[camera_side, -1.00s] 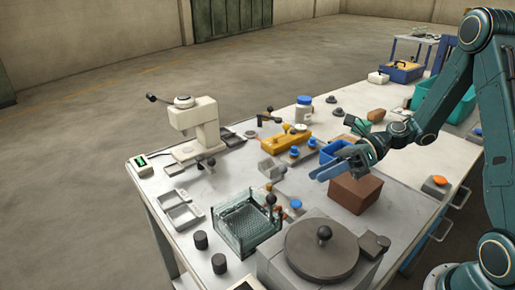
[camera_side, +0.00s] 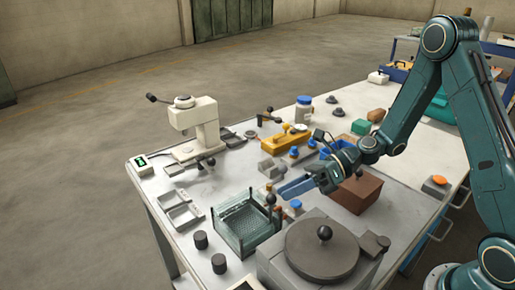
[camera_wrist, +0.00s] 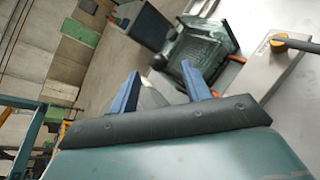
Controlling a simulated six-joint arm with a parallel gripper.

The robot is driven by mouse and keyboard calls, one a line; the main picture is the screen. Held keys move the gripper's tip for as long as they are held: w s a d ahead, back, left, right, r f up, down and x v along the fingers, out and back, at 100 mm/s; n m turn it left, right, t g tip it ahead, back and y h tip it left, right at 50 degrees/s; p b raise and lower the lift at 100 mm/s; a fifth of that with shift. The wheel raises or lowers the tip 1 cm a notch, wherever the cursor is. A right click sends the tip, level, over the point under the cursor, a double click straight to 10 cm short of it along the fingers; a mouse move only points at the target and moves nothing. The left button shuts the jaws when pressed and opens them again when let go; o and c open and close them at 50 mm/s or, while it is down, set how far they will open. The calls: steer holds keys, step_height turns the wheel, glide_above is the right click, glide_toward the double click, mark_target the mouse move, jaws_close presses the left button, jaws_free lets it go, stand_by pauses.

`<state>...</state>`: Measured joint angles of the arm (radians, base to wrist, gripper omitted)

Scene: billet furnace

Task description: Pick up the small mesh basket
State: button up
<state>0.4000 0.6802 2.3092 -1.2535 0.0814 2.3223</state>
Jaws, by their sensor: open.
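The small mesh basket (camera_side: 244,218) shows as a grey-green perforated grid inside a clear-walled box near the front of the bench in the side view. I cannot tell where the basket ends and the box begins. In the wrist view the basket (camera_wrist: 200,50) is at the upper right, beyond the fingertips. My gripper (camera_side: 284,190) is open and empty, above the bench to the right of the basket and apart from it. Its two blue fingers also show spread in the wrist view (camera_wrist: 160,82).
A grey block with a round lid and black knob (camera_side: 322,248) stands right of the basket. A brown block (camera_side: 358,190) sits beside my gripper. A white press (camera_side: 198,128) and a yellow fixture (camera_side: 285,138) stand farther back.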

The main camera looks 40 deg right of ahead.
mark_target(271, 199)
steer(key=shift+x, duration=2.6)
steer(key=shift+r, duration=0.15)
jaws_close()
